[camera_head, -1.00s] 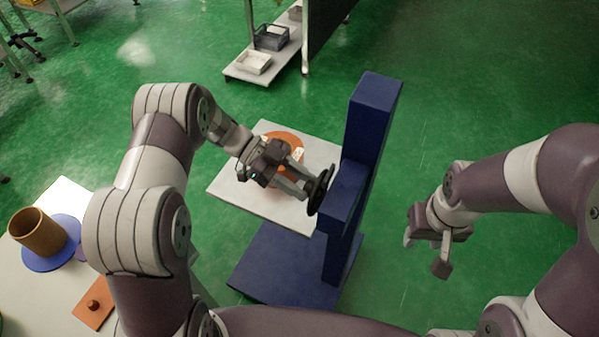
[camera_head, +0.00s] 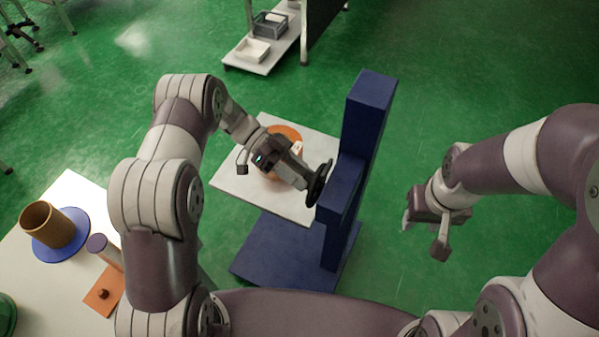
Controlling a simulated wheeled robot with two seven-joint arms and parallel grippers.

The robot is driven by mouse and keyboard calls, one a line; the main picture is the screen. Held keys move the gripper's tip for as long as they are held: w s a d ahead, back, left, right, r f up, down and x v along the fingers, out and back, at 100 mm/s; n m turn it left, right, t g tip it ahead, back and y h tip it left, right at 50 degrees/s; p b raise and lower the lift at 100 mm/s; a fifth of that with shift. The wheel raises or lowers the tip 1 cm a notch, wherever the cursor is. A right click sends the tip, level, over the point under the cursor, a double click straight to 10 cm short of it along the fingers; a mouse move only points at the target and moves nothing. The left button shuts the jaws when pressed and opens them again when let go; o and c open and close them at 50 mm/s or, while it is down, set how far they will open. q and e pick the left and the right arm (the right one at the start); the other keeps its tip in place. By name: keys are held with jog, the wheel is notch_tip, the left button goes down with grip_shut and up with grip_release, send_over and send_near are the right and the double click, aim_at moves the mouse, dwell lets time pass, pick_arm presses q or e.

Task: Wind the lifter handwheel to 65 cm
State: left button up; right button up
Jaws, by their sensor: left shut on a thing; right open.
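The lifter is a blue column (camera_head: 362,135) on a wide blue base (camera_head: 285,265), with a pale grey platform (camera_head: 240,190) at its left. The black handwheel (camera_head: 319,184) stands on the column's near left side, its disc seen nearly edge-on. My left gripper (camera_head: 301,182) reaches over the platform and is shut on the handwheel's near-left side; the exact grip point is partly hidden by the fingers. An orange round thing (camera_head: 287,133) on the platform is partly hidden behind my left gripper. My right gripper (camera_head: 424,236) is open and empty over the floor, right of the lifter.
A pale table (camera_head: 30,285) at lower left holds a brown cylinder (camera_head: 50,229) on a blue disc (camera_head: 72,246), a purple-topped post (camera_head: 103,248) and an orange square with a knob (camera_head: 103,293). A shelf with bins (camera_head: 270,26) stands at the back. Green floor is clear at right.

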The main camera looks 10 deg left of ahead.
pick_arm(q)
jog(key=o, duration=1.1)
jog(key=shift+c, duration=0.2)
